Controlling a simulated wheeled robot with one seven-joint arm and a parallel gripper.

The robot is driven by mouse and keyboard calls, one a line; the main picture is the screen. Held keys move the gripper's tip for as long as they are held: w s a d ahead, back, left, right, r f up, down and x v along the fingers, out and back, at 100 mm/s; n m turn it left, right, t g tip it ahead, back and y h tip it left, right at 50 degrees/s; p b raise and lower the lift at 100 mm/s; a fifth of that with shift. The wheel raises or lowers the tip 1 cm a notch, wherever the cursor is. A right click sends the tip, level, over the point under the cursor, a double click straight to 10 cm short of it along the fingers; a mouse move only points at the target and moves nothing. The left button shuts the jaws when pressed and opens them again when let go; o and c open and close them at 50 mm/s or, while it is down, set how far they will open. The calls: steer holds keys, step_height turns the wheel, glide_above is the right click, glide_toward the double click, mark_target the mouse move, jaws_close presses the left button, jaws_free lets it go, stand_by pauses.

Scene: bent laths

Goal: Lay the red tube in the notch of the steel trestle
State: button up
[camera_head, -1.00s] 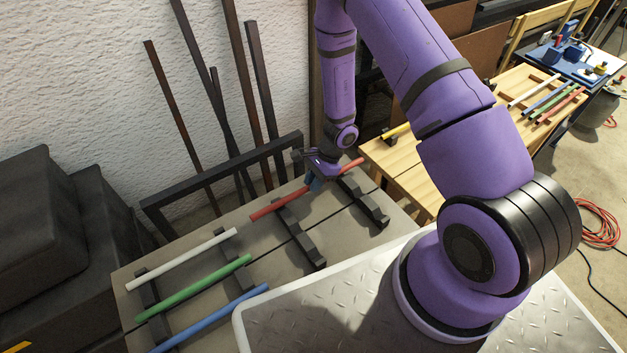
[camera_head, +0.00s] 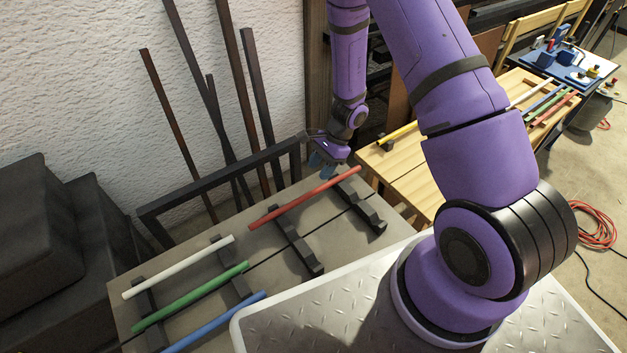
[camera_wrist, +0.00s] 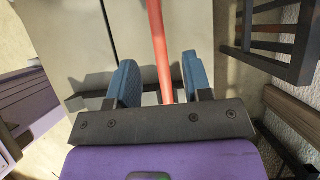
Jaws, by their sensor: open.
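The red tube (camera_head: 300,200) lies slantwise across two dark notched supports on the grey table. One is the left support (camera_head: 301,250), under its near half. The other is the right support (camera_head: 369,212), near its far end; how deeply it sits in the notches is too small to tell. Which support is the steel trestle is not clear. My gripper (camera_head: 322,168) is open, just above and behind the tube's far half. In the wrist view, the red tube (camera_wrist: 158,35) runs between the two blue fingers of my gripper (camera_wrist: 160,78), apart from both.
A white tube (camera_head: 178,267), a green tube (camera_head: 190,297) and a blue tube (camera_head: 215,322) lie on supports at the table's left. A dark frame (camera_head: 215,180) and several bars lean at the wall behind. A wooden bench (camera_head: 405,170) stands to the right.

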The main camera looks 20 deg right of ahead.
steer(key=s+r+n+t, duration=0.3)
steer(key=r+n, duration=0.5)
steer(key=r, duration=2.2)
steer(key=s+d+r+n+t+h, duration=0.1)
steer(key=s+r+n+h, duration=0.2)
steer(key=s+r, duration=0.5)
steer(key=s+d+r+n+t+h, duration=0.2)
steer(key=s+r+n, duration=0.2)
steer(key=s+r, duration=0.4)
steer(key=shift+s+d+r+n+h, duration=0.2)
steer(key=shift+s+r+n+h, duration=0.15)
steer(key=shift+s, duration=2.05)
